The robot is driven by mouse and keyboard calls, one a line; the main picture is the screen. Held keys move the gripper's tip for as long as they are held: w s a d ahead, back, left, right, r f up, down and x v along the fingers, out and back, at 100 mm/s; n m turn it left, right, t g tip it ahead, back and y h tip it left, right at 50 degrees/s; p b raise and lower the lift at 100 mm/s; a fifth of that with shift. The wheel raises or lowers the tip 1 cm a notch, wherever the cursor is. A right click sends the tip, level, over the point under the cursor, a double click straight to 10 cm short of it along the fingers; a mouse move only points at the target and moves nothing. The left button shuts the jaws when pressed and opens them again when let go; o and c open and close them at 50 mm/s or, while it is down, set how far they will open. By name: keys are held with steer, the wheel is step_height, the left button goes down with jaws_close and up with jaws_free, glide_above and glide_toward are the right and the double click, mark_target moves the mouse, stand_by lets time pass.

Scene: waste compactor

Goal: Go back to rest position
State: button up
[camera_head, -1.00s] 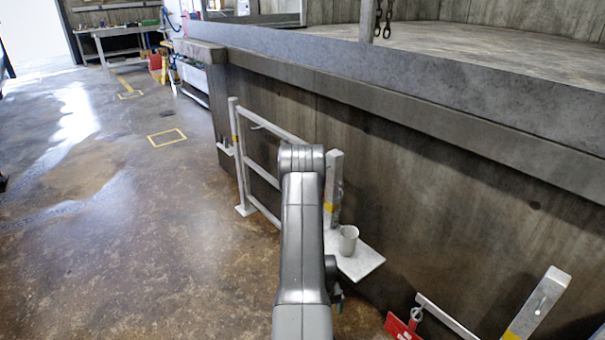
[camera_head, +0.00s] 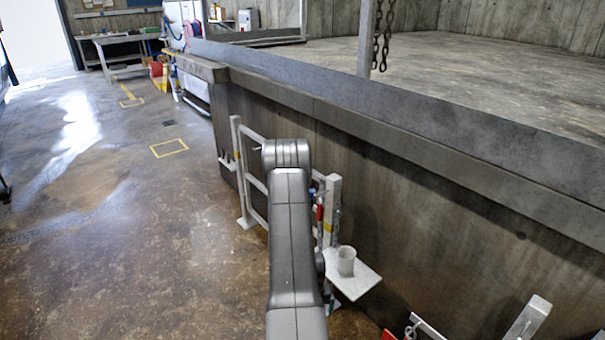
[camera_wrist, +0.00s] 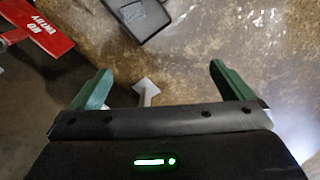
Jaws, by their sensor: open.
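My gripper (camera_wrist: 160,78) is open in the wrist view. Its two green fingers stand wide apart with nothing between them, and the floor shows beyond. In the head view my arm reaches forward in front of the railing, and the gripper itself is hidden there.
A light post foot (camera_wrist: 146,88) and a dark flat object (camera_wrist: 138,18) are beyond. A grey cup (camera_head: 346,262) stands on a small shelf (camera_head: 362,282) by the railing (camera_head: 252,182). Open floor (camera_head: 130,250) lies left.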

step_height(320, 180, up, 7)
steer(key=a+p, duration=0.2)
steer(key=p, duration=0.3)
steer(key=shift+s+r, duration=0.15)
steer(key=shift+s, duration=0.1)
